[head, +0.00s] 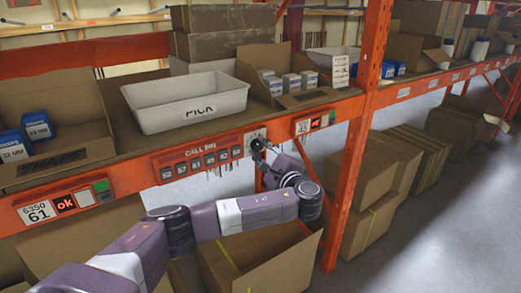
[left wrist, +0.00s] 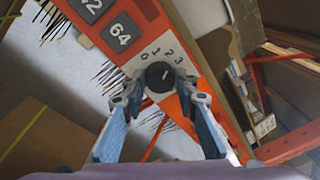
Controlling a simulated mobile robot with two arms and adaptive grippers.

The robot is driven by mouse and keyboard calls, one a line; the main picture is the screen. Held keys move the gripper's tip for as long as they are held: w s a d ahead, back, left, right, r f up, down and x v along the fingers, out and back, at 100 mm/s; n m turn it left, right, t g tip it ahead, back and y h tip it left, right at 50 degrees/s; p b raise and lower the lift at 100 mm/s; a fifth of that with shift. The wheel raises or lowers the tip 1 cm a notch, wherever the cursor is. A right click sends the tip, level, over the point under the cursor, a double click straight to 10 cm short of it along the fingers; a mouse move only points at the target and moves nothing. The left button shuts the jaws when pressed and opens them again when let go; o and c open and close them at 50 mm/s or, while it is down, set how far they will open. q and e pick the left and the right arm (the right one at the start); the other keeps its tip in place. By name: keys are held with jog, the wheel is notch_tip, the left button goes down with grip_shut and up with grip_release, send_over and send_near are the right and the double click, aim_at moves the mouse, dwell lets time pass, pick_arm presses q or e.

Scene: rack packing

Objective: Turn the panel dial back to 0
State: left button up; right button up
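The panel dial (left wrist: 160,77) is a dark round knob on a white plate marked 0, 1, 2, 3. Its pale pointer mark leans up and right, roughly towards the 2 or 3; I cannot tell exactly which. In the head view the dial's pale plate (head: 253,134) is at the right end of the red call bin panel (head: 198,158). My left gripper (left wrist: 163,92) is open, its two fingers on either side of the knob. I cannot tell whether they touch it. In the head view the left gripper (head: 259,146) is at the plate. My right gripper is not in view.
A white PICK tote (head: 186,101) stands on the shelf above the panel. An open box (head: 290,88) with small cartons is to its right.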

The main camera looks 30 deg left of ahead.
pick_arm(q)
jog(key=c, duration=0.5)
jog(key=shift+f+b, duration=0.25)
jog(key=shift+b, duration=0.4)
jog(key=n+b, duration=0.3)
jog(key=b, duration=0.3)
jog(key=n+y+b, duration=0.1)
jog(key=n+b, duration=0.3)
jog(key=b, duration=0.2)
jog(key=f+n+b, duration=0.1)
jog(key=n+b, duration=0.3)
jog(key=b, duration=0.2)
jog(key=shift+w+y, duration=0.1)
jog(key=shift+y, duration=0.2)
jog(key=shift+r+n+b, duration=0.35)
jog(key=shift+n+b, duration=0.55)
jog(key=shift+b, duration=0.25)
jog(key=o, duration=1.2)
jog(key=shift+r, duration=0.1)
jog(key=shift+c, duration=0.2)
jog(key=shift+d, duration=0.15)
